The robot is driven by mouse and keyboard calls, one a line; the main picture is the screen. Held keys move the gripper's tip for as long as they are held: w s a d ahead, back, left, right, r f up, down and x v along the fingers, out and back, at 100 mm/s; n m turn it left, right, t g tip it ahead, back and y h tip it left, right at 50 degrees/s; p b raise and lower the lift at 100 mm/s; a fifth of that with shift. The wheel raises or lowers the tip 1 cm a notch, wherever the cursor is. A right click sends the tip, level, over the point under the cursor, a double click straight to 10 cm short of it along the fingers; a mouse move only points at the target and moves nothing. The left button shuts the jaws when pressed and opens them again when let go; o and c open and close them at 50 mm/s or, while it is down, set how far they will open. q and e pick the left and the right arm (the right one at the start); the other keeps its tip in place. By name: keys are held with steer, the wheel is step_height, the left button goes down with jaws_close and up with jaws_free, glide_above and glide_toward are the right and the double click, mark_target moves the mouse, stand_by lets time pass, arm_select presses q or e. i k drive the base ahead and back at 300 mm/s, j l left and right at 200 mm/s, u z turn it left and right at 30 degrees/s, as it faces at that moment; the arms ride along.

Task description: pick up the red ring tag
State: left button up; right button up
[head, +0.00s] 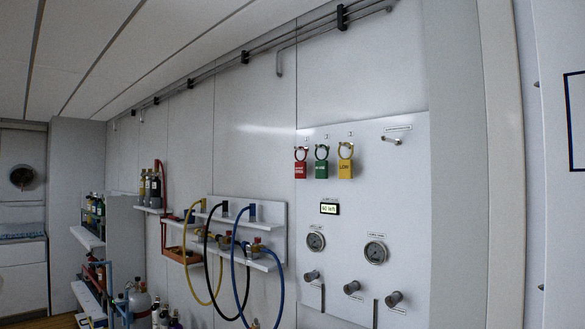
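The red ring tag (300,169) hangs on the white wall panel (402,235), at the left of a row of three tags near the panel's top. It has a red body with white lettering, too small to read, and a red ring above. A green ring tag (321,169) hangs just to its right, and a yellow ring tag (345,168) to the right of that. Neither of my grippers shows in the head view.
Below the tags are a small display (329,208), two round gauges (375,252) and several knobs (352,287). Left of the panel, a white shelf unit (275,212) carries yellow, black and blue hoses (243,300) that hang down. Gas cylinders (140,302) stand further left.

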mark_target(301, 166)
steer(key=i+j, duration=0.35)
steer(key=j, duration=0.3)
steer(key=i+j+z, duration=0.1)
steer(key=i+j, duration=0.1)
steer(key=j, duration=0.1)
